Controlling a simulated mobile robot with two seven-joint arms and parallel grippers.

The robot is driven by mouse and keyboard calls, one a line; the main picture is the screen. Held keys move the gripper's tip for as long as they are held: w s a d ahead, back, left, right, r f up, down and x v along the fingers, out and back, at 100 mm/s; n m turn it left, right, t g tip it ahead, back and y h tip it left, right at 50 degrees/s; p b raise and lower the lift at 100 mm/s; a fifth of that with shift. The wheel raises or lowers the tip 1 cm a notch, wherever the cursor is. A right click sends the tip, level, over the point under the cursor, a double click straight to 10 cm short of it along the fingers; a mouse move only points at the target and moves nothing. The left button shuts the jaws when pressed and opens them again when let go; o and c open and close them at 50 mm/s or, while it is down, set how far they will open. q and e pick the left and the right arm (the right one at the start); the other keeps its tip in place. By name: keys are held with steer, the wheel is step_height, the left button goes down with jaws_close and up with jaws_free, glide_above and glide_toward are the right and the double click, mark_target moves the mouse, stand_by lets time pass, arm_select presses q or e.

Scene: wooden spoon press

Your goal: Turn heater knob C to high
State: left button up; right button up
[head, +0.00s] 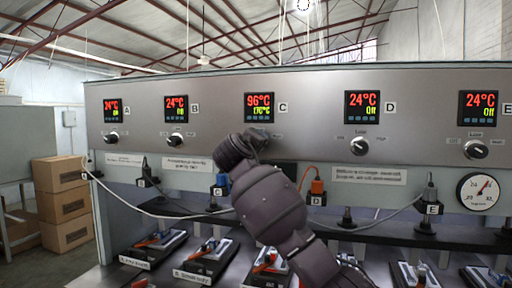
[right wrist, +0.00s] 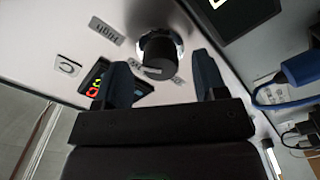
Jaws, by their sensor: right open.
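Heater display C (head: 259,107) glows on the grey panel, reading 96°C above a second line that looks like 170°C. Label C (head: 282,107) is beside it. Heater knob C (right wrist: 158,52) is black and round in the right wrist view, near a "High" label (right wrist: 105,31); in the head view my right arm hides it. My right gripper (right wrist: 161,61) is open, with one dark blue finger on each side of the knob in that view. I cannot tell whether the fingers touch it. In the head view its wrist end (head: 243,148) is at the panel. My left gripper is not in view.
Knob B (head: 175,139) is left of my arm and knob D (head: 360,146) right of it. Below the panel are a blue plug (head: 221,186), an orange plug (head: 317,187) and cables. A gauge (head: 482,192) is at far right. Cardboard boxes (head: 61,204) stand at left.

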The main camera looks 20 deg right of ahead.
steer(key=v, duration=0.9)
steer(key=shift+s+a+b, duration=0.2)
steer(key=shift+b, duration=0.2)
